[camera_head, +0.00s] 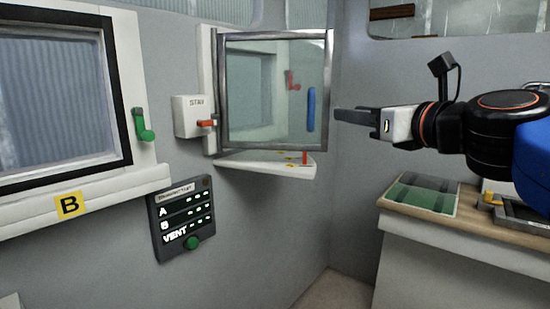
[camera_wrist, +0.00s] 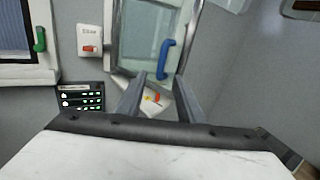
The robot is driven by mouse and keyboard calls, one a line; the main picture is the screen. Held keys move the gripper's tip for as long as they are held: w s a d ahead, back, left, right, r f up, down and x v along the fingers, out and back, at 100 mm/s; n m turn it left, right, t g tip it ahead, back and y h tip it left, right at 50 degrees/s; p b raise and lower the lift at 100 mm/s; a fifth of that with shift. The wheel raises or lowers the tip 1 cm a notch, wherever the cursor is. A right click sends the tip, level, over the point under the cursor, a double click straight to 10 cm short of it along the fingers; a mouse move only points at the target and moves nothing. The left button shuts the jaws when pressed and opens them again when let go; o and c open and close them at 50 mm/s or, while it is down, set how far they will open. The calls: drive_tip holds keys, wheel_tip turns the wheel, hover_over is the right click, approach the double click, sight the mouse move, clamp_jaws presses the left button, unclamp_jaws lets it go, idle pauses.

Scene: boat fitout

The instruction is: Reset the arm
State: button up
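My gripper (camera_head: 340,115) is stretched out to the left from my arm at the right side of the head view. In the wrist view my gripper (camera_wrist: 160,78) has its two fingers apart, with nothing between them. The fingertips point toward a grey-framed glass pane (camera_head: 275,145) with a blue handle (camera_head: 311,109). In the head view they are just right of the pane's frame. The blue handle (camera_wrist: 165,60) shows beyond the fingertips in the wrist view, not between them.
A white ledge (camera_head: 270,168) with a red peg is below the pane. A white box with a red lever (camera_head: 207,123), a lit panel (camera_head: 182,215) and a window with a green handle (camera_head: 143,125) are left. A wooden-topped counter (camera_head: 475,228) stands below my arm.

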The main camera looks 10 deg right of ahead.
drive_tip(key=s+a+f+n+g+h, duration=0.1)
drive_tip(key=s+f+n+g, duration=0.25)
drive_tip(key=f+n, duration=0.7)
drive_tip(key=s+a+f+n+g, duration=0.15)
drive_tip(key=f+n+g, duration=0.4)
drive_tip(key=f, duration=0.85)
drive_tip(key=s+d+f+n+g+h, duration=0.1)
drive_tip(key=s+d+f+n, duration=0.3)
drive_tip(key=f+n, duration=0.4)
drive_tip(key=s+d+f+n+g+h, duration=0.2)
drive_tip(key=s+f+n, duration=0.4)
drive_tip(key=f, duration=0.3)
drive_tip(key=shift+d+n+h, duration=0.8)
drive_tip(key=shift+d+n, duration=0.1)
drive_tip(key=shift+d, duration=0.05)
